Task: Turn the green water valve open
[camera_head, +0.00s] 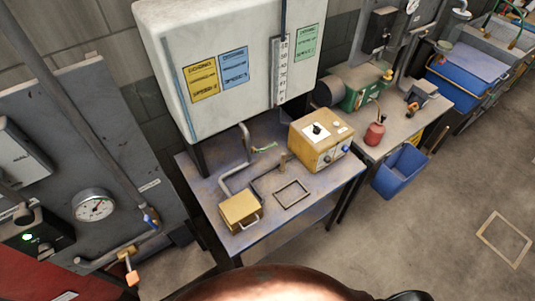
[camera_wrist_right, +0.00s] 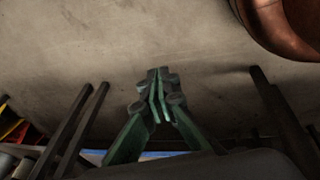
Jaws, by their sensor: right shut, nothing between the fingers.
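The green valve handle (camera_head: 264,148) is a small, thin lever beside the grey pipe under the white tank (camera_head: 235,60), over the back of the metal table. It is too small to tell its exact turn. My right gripper (camera_wrist_right: 159,76) shows only in the right wrist view. Its green fingers are together with nothing between them, above bare floor. The valve is not in the right wrist view. My left gripper is in neither view.
The metal table (camera_head: 330,186) holds a yellow control box (camera_head: 318,140), a small brass-coloured box (camera_head: 240,209) and a square frame (camera_head: 292,194). A gauge panel (camera_head: 85,150) stands at left. A blue bin (camera_head: 400,171) is at right. Floor there is mostly clear.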

